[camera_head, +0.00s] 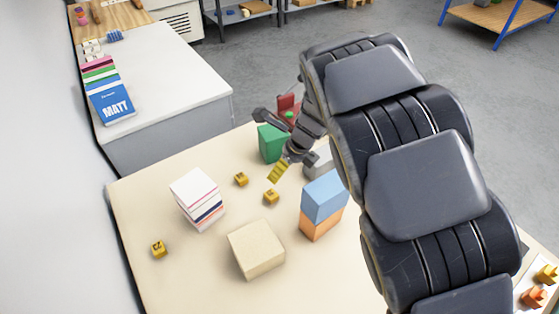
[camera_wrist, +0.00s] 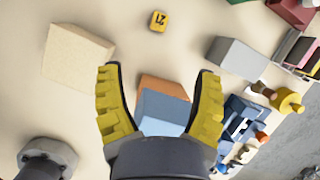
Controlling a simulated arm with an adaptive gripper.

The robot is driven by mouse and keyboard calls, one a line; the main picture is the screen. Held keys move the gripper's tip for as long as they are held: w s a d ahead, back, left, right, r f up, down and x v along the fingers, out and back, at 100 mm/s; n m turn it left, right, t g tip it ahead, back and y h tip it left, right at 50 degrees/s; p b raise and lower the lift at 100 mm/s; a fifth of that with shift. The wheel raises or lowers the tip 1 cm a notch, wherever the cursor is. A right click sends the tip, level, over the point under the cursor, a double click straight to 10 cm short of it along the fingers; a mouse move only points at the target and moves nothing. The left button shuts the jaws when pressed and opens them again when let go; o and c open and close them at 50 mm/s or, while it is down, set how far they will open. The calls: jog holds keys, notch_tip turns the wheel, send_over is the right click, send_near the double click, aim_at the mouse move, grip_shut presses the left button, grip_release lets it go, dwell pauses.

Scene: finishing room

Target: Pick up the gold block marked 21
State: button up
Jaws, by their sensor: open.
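Three small gold blocks sit on the pale table in the camera_head view. One gold block (camera_head: 271,197) is left of the blue and orange blocks, another gold block (camera_head: 241,179) lies just behind it, and a third gold block (camera_head: 159,249) is at the far left. Their markings are too small to read surely there. The camera_wrist view shows one gold block (camera_wrist: 158,20) with a dark two-digit mark, perhaps 21, beyond my fingertips. My gripper (camera_wrist: 157,70) is open and empty above the table, its yellow fingers apart. In the camera_head view my arm hides part of the gripper (camera_head: 278,171).
A blue block (camera_head: 325,194) on an orange block (camera_head: 321,224) stands close to my gripper. A beige block (camera_head: 256,249), a book stack (camera_head: 197,199), a green container (camera_head: 271,144) and a grey block (camera_wrist: 237,58) stand around. The table's left front is clear.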

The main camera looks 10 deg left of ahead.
notch_tip(320, 180, down, 3)
jog(key=w+a+m, duration=0.2)
jog(key=m, duration=0.1)
send_over(271, 195)
jog(key=s+d, duration=0.2)
jog(key=f, duration=0.8)
jog(key=shift+w+f, duration=0.1)
jog(key=shift+w, duration=0.15)
jog(key=shift+n, duration=0.3)
jog(key=shift+x, duration=3.5)
grip_shut()
